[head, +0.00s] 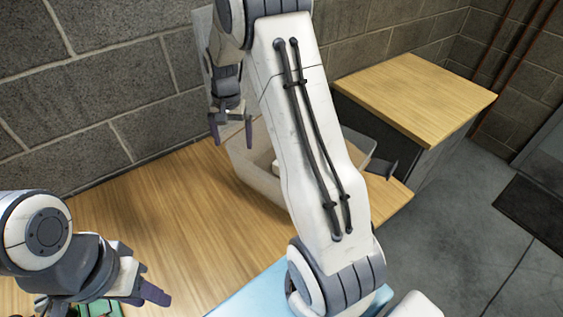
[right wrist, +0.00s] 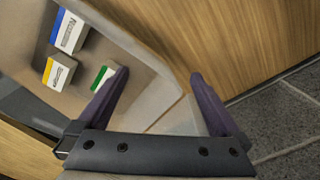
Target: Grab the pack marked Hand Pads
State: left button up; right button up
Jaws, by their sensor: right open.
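Three small white packs lie in a pale bin (head: 250,180), seen in the right wrist view: one with a blue band (right wrist: 69,31), one with a yellow band (right wrist: 59,72) and one with a green band (right wrist: 103,77). Their print is too small to read, so I cannot tell which is marked Hand Pads. My right gripper (head: 232,133) is open and empty by the bin's back left side; its fingers also show in the right wrist view (right wrist: 160,76), the left one near the green-banded pack. My left gripper (head: 143,281) is low at the left, its jaw gap unclear.
The bin stands on a wooden table (head: 170,205) against a block wall. My right arm hides part of the bin. A pale blue surface (head: 247,294) lies at the front, and a green item (head: 108,310) lies below my left gripper. A wooden-topped cabinet (head: 420,90) stands at the right.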

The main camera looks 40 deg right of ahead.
jog(key=d+f+m, duration=0.2)
jog(key=d+f, duration=0.1)
jog(key=d, duration=0.3)
jog(key=d+f+m, duration=0.2)
jog(key=d+f, duration=0.2)
jog(key=d, duration=0.2)
jog(key=d+f+m, duration=0.2)
jog(key=d+f, duration=0.1)
jog(key=d, duration=0.3)
jog(key=shift+s+d+f+b, duration=0.15)
jog(key=shift+d+b, duration=0.15)
jog(key=shift+b, duration=0.1)
jog(key=shift+m, duration=0.3)
jog(key=f, duration=0.3)
jog(key=f+p, duration=0.1)
jog(key=shift+s+d+f, duration=0.15)
jog(key=shift+d+f, duration=0.1)
jog(key=shift+d, duration=0.1)
jog(key=shift+f, duration=0.4)
jog(key=shift+a+f+p, duration=0.1)
jog(key=shift+f+p, duration=0.45)
jog(key=f, duration=0.1)
jog(key=f+p, duration=0.1)
jog(key=f, duration=0.1)
jog(key=shift+s+a+f, duration=0.1)
jog(key=shift+s+f, duration=0.1)
jog(key=shift+f, duration=0.5)
jog(key=c, duration=1.4)
jog(key=shift+r, duration=0.1)
jog(key=shift+c, duration=0.2)
